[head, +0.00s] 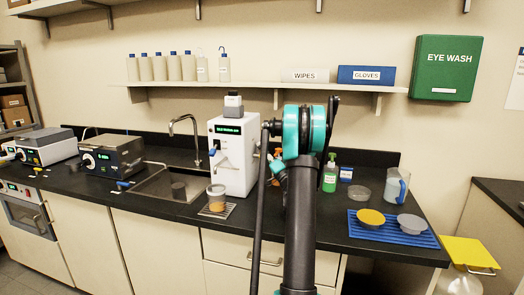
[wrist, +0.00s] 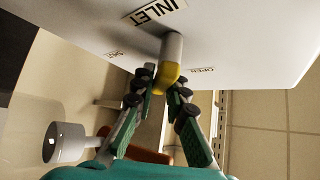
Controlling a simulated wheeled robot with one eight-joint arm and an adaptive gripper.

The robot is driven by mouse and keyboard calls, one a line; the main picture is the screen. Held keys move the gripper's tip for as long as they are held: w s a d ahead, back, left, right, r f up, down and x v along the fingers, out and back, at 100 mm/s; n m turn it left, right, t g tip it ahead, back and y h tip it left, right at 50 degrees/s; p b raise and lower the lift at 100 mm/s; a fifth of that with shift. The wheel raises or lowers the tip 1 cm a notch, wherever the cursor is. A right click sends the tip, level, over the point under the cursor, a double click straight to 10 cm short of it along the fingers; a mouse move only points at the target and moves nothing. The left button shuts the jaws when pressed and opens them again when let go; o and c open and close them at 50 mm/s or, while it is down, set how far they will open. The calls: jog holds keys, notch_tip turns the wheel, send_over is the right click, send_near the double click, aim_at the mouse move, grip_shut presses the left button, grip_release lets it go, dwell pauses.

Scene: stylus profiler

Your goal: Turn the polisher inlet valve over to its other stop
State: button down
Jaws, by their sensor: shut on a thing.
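The polisher (head: 232,160) is the tall white unit with a green display, standing right of the sink. In the wrist view its white underside or side face (wrist: 250,40) fills the top, with an INLET label (wrist: 153,12). In the head view my arm hides the gripper and the lever.
A jar (head: 216,197) stands on a small grate before the polisher, close to the sink (head: 155,182). A green bottle (head: 329,175), a jug (head: 396,187) and a blue mat (head: 427,238) with discs are right of my arm. A shelf (head: 260,88) runs above.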

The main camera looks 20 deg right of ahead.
jog(key=c, duration=1.5)
grip_release()
jog(key=shift+c, duration=0.2)
